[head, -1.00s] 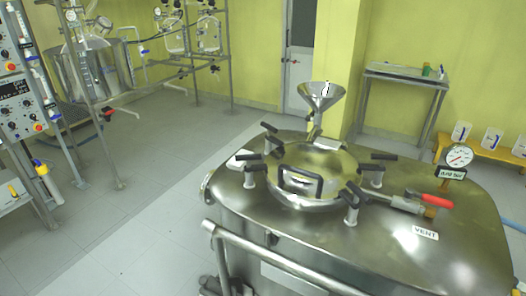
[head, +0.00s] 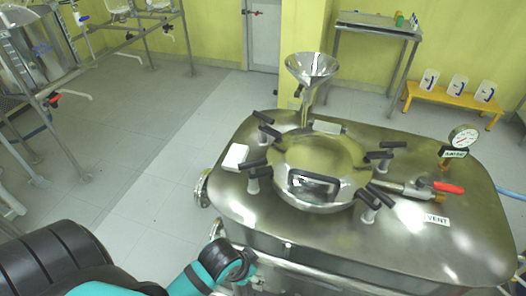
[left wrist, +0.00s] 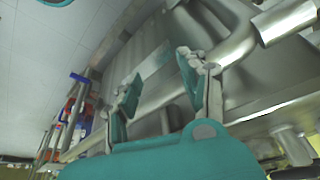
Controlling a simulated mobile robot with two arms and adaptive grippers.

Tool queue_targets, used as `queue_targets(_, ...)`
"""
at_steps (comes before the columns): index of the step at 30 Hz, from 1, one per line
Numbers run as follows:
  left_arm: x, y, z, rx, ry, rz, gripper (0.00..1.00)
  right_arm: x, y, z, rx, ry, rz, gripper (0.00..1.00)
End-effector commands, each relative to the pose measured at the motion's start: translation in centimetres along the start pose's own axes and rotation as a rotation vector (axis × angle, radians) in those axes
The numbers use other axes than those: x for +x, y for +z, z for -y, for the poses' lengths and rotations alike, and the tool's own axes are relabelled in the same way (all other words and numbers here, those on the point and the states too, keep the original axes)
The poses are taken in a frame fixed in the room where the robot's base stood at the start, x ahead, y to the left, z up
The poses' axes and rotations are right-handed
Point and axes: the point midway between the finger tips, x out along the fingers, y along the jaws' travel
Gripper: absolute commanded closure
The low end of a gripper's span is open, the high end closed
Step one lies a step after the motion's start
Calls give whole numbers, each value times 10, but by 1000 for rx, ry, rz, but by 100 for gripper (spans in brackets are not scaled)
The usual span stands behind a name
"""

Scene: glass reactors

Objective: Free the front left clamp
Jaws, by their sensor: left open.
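The front left clamp (head: 253,181) has a grey post and black handles, on the near left of the round lid (head: 318,165) of the steel vessel. Other black-handled clamps stand around the lid: back left (head: 266,129), right (head: 381,158) and front right (head: 370,204). My left arm comes in from the lower left; its teal gripper (head: 242,272) is low beside the vessel's front left side, below and apart from the clamp. In the left wrist view my left gripper (left wrist: 158,82) is open, with nothing between its fingers. My right gripper is not in view.
A steel funnel (head: 311,70) rises behind the lid. A red-handled valve (head: 447,187) and a pressure gauge (head: 463,137) stand to the right on the vessel top. A white block (head: 235,157) lies left of the clamp.

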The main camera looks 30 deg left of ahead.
Motion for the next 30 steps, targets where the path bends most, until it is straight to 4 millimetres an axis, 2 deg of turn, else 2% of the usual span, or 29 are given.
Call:
queue_targets(1,-11,-16,4,35,5,-27,57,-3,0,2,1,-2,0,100)
queue_targets(9,-32,-68,17,174,49,-106,57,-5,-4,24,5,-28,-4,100)
queue_targets(14,-47,-98,29,263,66,-141,57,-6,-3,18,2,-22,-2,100)
queue_targets(17,-64,-121,43,333,70,-158,57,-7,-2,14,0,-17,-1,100)
queue_targets(20,-91,-148,67,418,61,-167,57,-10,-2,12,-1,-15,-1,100)
queue_targets(24,-150,-179,115,504,31,-140,57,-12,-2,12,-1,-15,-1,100)
queue_targets(27,-192,-188,145,510,8,-114,57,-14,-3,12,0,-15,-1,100)
queue_targets(30,-225,-190,166,493,-5,-97,57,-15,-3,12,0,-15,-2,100)
